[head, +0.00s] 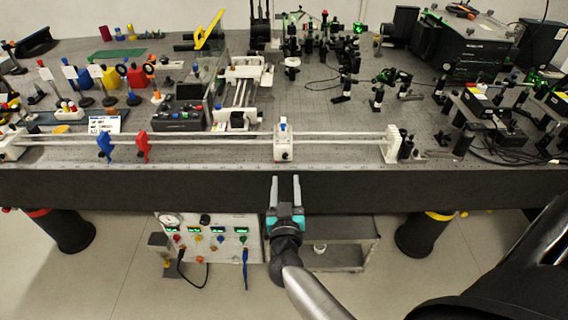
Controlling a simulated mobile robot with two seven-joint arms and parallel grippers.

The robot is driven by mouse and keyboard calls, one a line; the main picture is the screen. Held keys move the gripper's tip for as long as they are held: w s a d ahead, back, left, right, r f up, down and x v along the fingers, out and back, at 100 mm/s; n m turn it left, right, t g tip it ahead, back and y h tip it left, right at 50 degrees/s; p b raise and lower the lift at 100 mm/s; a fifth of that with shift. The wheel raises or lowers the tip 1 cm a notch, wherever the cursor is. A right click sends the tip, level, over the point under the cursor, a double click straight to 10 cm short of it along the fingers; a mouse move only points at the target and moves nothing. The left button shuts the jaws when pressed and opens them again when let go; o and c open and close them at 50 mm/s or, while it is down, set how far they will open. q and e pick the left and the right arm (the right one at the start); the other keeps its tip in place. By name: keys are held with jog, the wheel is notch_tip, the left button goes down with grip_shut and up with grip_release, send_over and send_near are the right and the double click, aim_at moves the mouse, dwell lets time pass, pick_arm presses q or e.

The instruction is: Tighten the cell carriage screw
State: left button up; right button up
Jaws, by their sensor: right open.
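A white carriage (283,148) sits on the long pale rail (340,139) that runs along the front of the bench. A small blue knob (283,121), perhaps its screw, shows at its top; how tight it is cannot be told. My right gripper (286,180) is open and empty, with its two pale fingers apart and pointing toward the bench. It shows just below the carriage in the picture, against the bench's dark front side, and appears apart from the carriage. My left gripper is out of view.
A blue clamp (105,146) and a red clamp (143,146) stand on the rail at the left. A white end block (392,145) closes it at the right. Optics crowd the bench behind. A panel with displays (208,240) stands below the bench.

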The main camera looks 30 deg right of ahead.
aim_at(285, 157)
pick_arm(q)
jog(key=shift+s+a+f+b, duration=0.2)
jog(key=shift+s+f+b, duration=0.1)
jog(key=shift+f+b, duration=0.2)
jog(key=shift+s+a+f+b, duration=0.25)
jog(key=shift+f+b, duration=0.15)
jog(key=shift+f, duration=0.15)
pick_arm(e)
jog(key=x, duration=0.8)
jog(key=shift+w, duration=0.2)
jog(key=shift+c, duration=0.2)
grip_shut()
